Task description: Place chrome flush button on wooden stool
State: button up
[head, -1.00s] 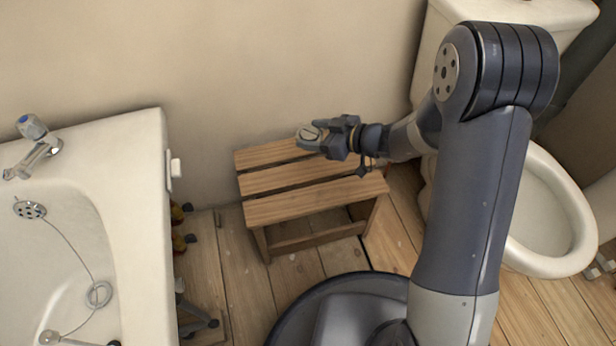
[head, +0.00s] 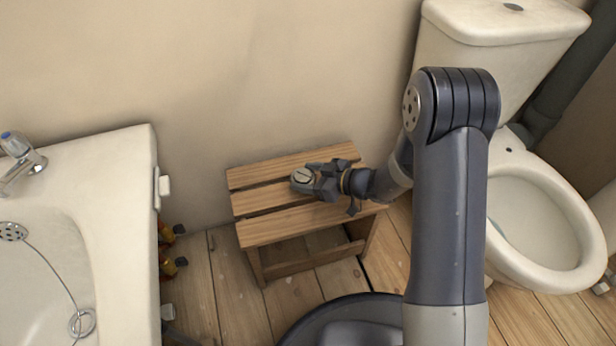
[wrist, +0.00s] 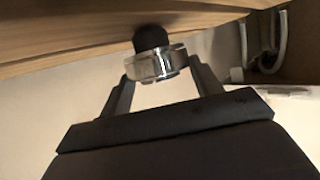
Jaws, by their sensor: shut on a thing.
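The chrome flush button (wrist: 156,64) is a short shiny cylinder with a dark stem, held between the two fingers of my gripper (wrist: 160,80) in the wrist view. In the head view the flush button (head: 302,176) shows at the tip of my gripper (head: 307,179), over the slatted top of the wooden stool (head: 290,222). In the wrist view the dark stem meets the edge of the wooden stool (wrist: 60,50) in the picture. I cannot tell whether it touches the wood.
A bathtub (head: 110,170) with a tap stands at the left. A toilet (head: 545,235) stands at the right. Small orange-brown valves (head: 170,250) are low beside the tub. The wall (head: 250,80) is close behind the stool. Bare floorboards (head: 235,290) lie in front.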

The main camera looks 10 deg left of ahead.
jog(key=o, duration=1.1)
jog(key=shift+f, duration=0.1)
jog(key=shift+d+r, duration=0.15)
jog(key=shift+r, duration=0.1)
jog(key=p+v, duration=0.2)
jog(key=v, duration=0.9)
jog(key=shift+d+p, duration=0.3)
jog(key=shift+p, duration=0.1)
jog(key=shift+s+r, duration=0.1)
jog(key=shift+r, duration=0.05)
